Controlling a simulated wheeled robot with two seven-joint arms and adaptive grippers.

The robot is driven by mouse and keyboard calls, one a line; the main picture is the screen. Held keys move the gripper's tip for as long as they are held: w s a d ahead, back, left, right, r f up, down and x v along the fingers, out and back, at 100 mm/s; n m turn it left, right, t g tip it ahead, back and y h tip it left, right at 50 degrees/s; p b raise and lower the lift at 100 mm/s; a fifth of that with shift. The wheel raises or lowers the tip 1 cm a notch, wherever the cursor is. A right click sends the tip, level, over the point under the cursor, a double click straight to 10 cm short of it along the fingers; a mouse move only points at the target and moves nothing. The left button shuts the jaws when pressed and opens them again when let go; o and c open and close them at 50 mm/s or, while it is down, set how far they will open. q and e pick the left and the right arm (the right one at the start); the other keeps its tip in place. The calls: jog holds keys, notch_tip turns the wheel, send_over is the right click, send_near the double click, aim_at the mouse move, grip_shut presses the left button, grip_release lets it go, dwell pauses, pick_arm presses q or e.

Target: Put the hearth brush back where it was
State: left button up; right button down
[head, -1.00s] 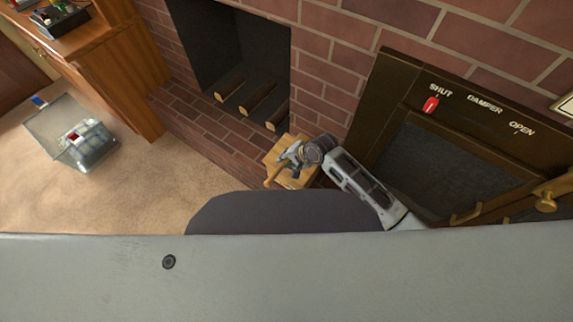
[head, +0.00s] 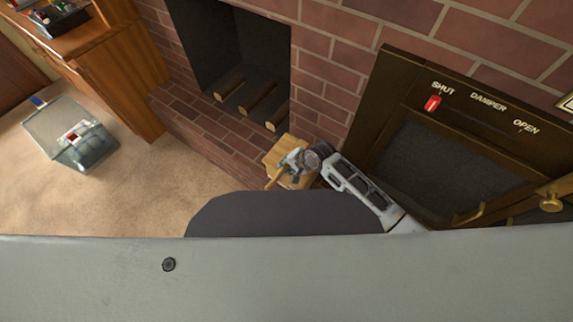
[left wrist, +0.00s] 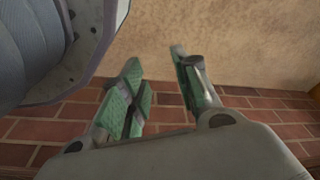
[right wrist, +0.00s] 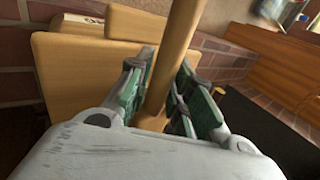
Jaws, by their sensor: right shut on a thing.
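The hearth brush shows as a pale wooden handle (right wrist: 181,45) in the right wrist view. My right gripper (right wrist: 163,92) is shut around it. In the head view my right gripper (head: 293,162) is at the fireplace's right end, with a short piece of the handle (head: 273,180) sticking out low on its left. The brush's bristle end is not visible. My left gripper (left wrist: 160,88) shows only in its wrist view, open and empty, with brick paving and carpet below.
A light wooden block (head: 277,154) stands by the hearth, behind my right gripper. The damper panel (head: 398,95) with a red slider (head: 432,103) leans right of the fireplace (head: 215,45). A clear bin (head: 85,150) lies on open carpet at left.

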aim_at(288, 165)
jog(key=c, duration=1.3)
grip_release()
jog(key=shift+r, duration=0.2)
jog(key=shift+s+d+r, duration=0.2)
jog(key=shift+d+r, duration=0.1)
jog(key=shift+r, duration=0.1)
jog(key=shift+s+d+r+p, duration=0.3)
jog(key=shift+r+p, duration=0.1)
jog(key=shift+r, duration=0.2)
jog(key=shift+d+r, duration=0.2)
jog(key=shift+r, duration=0.15)
pick_arm(q)
jog(key=s+a+f+p, duration=0.2)
jog(key=s+a+f, duration=0.2)
jog(key=f, duration=0.2)
jog(key=shift+s+f+t, duration=0.25)
jog(key=shift+f+t, duration=0.05)
jog(key=shift+f, duration=0.1)
pick_arm(e)
jog(key=shift+v, duration=4.2)
